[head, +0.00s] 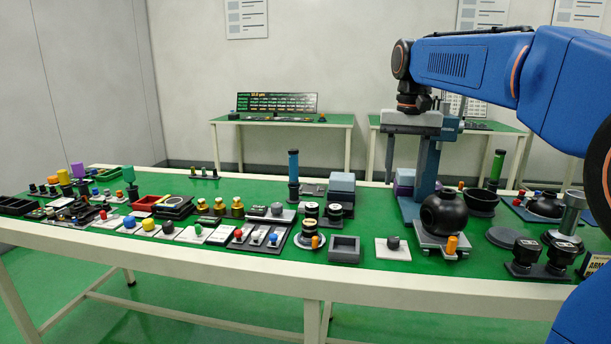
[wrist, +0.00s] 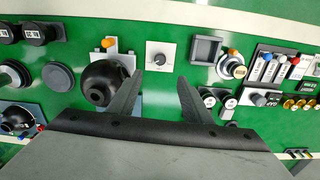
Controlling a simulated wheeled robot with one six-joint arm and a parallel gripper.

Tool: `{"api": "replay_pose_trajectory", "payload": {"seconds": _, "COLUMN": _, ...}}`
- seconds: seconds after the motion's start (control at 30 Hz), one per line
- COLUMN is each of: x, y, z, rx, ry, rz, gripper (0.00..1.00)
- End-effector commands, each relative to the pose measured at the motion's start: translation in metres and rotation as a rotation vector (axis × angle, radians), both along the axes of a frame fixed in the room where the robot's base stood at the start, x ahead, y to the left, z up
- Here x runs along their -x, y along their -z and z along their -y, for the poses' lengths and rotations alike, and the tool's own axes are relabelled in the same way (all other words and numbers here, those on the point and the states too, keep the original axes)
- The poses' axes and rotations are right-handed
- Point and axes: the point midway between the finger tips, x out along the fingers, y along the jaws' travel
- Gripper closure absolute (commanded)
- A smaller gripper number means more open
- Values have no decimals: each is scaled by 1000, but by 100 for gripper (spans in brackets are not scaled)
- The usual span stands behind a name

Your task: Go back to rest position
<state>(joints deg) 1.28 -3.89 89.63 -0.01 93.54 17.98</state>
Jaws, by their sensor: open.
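My gripper (wrist: 158,88) is open and empty in the wrist view, its two dark fingers spread apart above the green table. A square white plate with a grey knob (wrist: 159,58) shows beyond and between the fingertips. A black ball (wrist: 106,82) shows beside the left finger. In the head view my gripper's grey body (head: 411,121) hangs below the end of my blue arm, high over the right half of the table. The knob plate (head: 393,249) and the black ball (head: 444,214) sit lower in that view.
The long green table (head: 270,269) carries many small parts, including a blue cylinder (head: 293,168), a grey open box (head: 344,249), a black bowl (head: 481,202) and a green cylinder (head: 496,166). A display board (head: 277,103) stands on a back table.

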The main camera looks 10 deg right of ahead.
Motion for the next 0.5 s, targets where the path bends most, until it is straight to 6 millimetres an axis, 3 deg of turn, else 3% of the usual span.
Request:
{"api": "replay_pose_trajectory", "payload": {"seconds": 0.17, "x": 40, "y": 16, "z": -2, "rx": 3, "ry": -42, "rz": 52, "gripper": 55}}
{"api": "replay_pose_trajectory", "payload": {"seconds": 0.5, "x": 127, "y": 77, "z": -7, "rx": 17, "ry": -146, "rz": 174, "gripper": 55}}
